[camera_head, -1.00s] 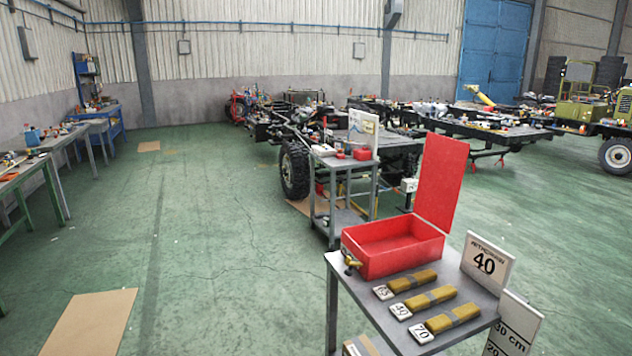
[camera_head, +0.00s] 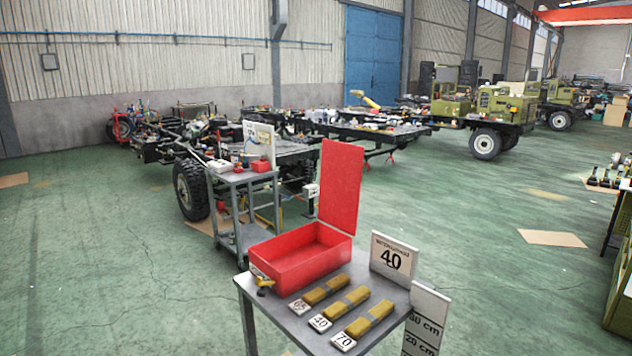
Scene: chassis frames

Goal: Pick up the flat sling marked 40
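Three flat yellow slings with grey bands lie side by side on a grey table (camera_head: 388,329). Each has a white number tag at its near left end. The sling marked 40 (camera_head: 343,307) is the middle one, and its tag (camera_head: 320,323) reads 40. The sling marked 65 (camera_head: 327,288) lies behind it, near the red box. The sling marked 70 (camera_head: 370,318) lies in front. An open red box (camera_head: 300,262) with its lid raised stands behind the slings. Neither of my grippers shows in the head view.
A sign reading 40 (camera_head: 392,259) stands at the table's right edge, and a height scale board (camera_head: 427,317) is beside it. A grey cart (camera_head: 230,210) stands behind the table, with a vehicle chassis beyond. Green floor (camera_head: 120,270) is open at the left.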

